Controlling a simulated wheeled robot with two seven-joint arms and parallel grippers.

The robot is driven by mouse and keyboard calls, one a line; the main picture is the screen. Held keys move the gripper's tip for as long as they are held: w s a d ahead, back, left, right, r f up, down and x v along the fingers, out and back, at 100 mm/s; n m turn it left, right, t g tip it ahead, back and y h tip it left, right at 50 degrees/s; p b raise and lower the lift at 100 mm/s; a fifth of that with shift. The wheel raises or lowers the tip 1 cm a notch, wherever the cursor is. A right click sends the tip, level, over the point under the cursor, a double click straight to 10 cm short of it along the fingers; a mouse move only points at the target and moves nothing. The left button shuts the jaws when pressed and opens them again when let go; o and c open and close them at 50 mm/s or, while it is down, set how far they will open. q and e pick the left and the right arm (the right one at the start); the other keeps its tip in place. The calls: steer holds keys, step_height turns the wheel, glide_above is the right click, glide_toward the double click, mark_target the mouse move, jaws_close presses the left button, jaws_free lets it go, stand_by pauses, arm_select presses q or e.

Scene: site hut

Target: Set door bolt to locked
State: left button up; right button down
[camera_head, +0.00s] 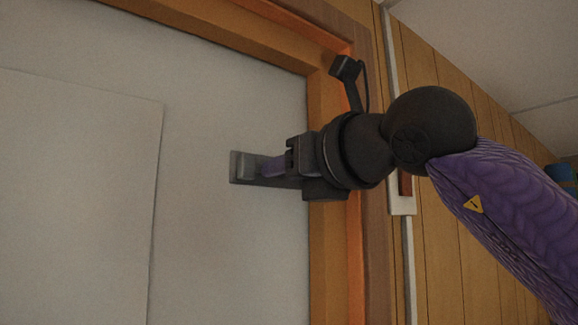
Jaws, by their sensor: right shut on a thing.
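The door bolt (242,167) is a small dark grey metal fitting on the pale door (225,85), near the door's right edge. My right gripper (272,168) reaches in from the right across the door frame. Its purple finger lies at the bolt, and it is shut on part of it. The gripper and wrist hide the gripped part and the right end of the bolt, so I cannot tell the bolt's position. My left gripper is not in view.
An orange-brown wooden frame (328,270) borders the door on the right. Beyond it are wood-panelled wall (440,270) and a pale vertical conduit (409,260) with a box, partly behind my arm. A blue object (560,175) shows at the far right edge.

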stand_by(0.5)
steer(key=shift+w+d+r+p, duration=0.1)
steer(key=shift+w+d+p, duration=0.1)
steer(key=shift+w+d, duration=0.35)
steer(key=shift+w+d+r+p, duration=0.1)
steer(key=shift+w+d+p, duration=0.2)
steer(key=shift+d, duration=0.35)
steer(key=c, duration=0.7)
jaws_free()
steer(key=shift+d, duration=0.1)
steer(key=o, duration=0.3)
steer(key=shift+w+d+f, duration=0.1)
steer(key=shift+d+f, duration=0.05)
steer(key=shift+d, duration=0.05)
steer(key=shift+o, duration=0.2)
steer(key=shift+a, duration=0.15)
steer(key=b+v, duration=0.4)
steer(key=v, duration=0.6)
steer(key=shift+b, duration=0.3)
